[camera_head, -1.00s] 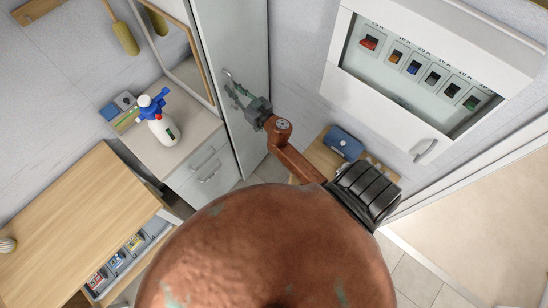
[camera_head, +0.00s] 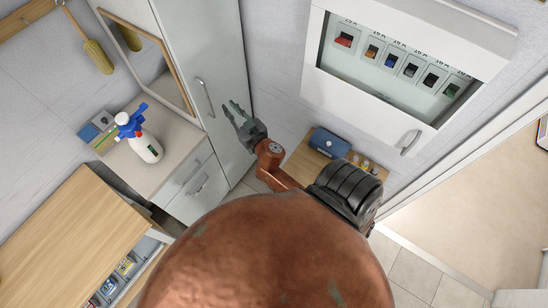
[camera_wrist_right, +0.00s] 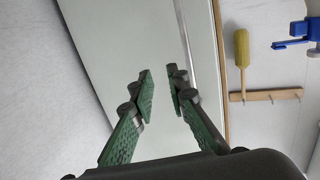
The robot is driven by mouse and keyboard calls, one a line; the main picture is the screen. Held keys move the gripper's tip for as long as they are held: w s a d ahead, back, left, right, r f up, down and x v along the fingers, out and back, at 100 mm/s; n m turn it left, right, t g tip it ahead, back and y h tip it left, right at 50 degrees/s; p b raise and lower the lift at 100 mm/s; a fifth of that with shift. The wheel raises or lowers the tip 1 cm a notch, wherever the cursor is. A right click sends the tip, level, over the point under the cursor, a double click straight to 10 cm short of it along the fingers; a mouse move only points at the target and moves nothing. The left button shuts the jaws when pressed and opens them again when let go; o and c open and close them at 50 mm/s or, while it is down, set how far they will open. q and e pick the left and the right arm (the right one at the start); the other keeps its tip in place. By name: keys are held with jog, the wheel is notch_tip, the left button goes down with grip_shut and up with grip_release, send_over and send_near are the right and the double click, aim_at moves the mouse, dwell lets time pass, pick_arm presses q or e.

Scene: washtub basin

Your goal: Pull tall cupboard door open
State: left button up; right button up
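The tall cupboard door (camera_head: 192,45) is a pale grey-green panel at the upper middle of the head view. Its long metal handle (camera_head: 205,97) shows uncovered near the door's middle. I see no clear gap at the door's edge. My right gripper (camera_head: 236,108) is open and empty, just right of the handle and apart from it in the picture. In the right wrist view the two green fingers (camera_wrist_right: 161,77) stand apart with nothing between them, in front of a pale panel (camera_wrist_right: 120,45). My left gripper is out of view.
A breaker box (camera_head: 400,70) hangs on the wall at the right. A blue case (camera_head: 329,142) sits on a small wooden surface below it. A spray bottle (camera_head: 145,148) stands on the drawer cabinet (camera_head: 185,190) left of the door. A wooden worktop (camera_head: 60,235) is at lower left.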

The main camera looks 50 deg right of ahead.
jog(key=s+d+f+m+g+h, duration=0.1)
jog(key=s+d+f+g, duration=0.4)
jog(key=s+f, duration=0.55)
jog(key=s+a+f+n+g+y+b, duration=0.1)
jog(key=s+a+f+g+y, duration=0.1)
jog(key=s+f, duration=0.4)
jog(key=s+a+f+n+g+y+b, duration=0.1)
jog(key=s+a+f+n+g+y, duration=0.1)
jog(key=s+a+f+g, duration=0.3)
notch_tip(320, 180, down, 2)
jog(key=shift+s+a+g, duration=0.3)
jog(key=shift+s+a, duration=0.7)
jog(key=shift+s, duration=0.25)
